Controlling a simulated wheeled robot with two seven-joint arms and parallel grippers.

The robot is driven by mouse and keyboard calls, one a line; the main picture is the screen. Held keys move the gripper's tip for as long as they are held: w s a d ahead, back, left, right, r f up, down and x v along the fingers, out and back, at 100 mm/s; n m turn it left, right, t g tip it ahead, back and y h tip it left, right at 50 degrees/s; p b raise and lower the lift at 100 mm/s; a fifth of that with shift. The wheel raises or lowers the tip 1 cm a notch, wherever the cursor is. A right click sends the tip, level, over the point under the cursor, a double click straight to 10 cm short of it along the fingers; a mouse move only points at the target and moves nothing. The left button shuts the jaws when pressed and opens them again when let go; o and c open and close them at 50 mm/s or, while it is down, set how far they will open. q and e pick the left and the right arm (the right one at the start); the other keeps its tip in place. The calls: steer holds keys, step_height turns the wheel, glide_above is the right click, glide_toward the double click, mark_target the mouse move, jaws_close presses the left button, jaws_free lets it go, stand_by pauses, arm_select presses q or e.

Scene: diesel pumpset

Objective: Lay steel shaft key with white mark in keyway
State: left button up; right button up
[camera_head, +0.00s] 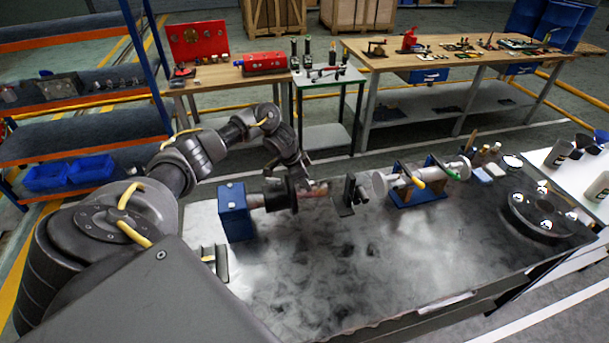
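My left gripper (312,186) reaches down from the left arm over the pump shaft (315,196), close to its free end. The fingers are small and dark here, and I cannot tell whether they are open or shut. The shaft runs from a blue block (235,212) through a dark round flange (279,195) on the steel-topped bench (400,260). I cannot make out the keyway or the steel key with the white mark; the gripper covers part of the shaft end. My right gripper is not in view.
A dark upright bracket (348,195) stands just right of the shaft end. A blue stand (415,191) carrying a pale cylinder is farther right. A round flanged disc (541,213) lies at the right. Small grey pieces (222,264) sit beside my arm. The bench's front middle is clear.

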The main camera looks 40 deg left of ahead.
mark_target(300, 184)
arm_select(q)
steer(key=b+v, duration=0.1)
steer(key=v, duration=0.3)
steer(key=shift+a+r, duration=0.15)
steer(key=shift+r, duration=0.05)
steer(key=v, duration=0.6)
steer(key=shift+s+r, duration=0.15)
stand_by(0.4)
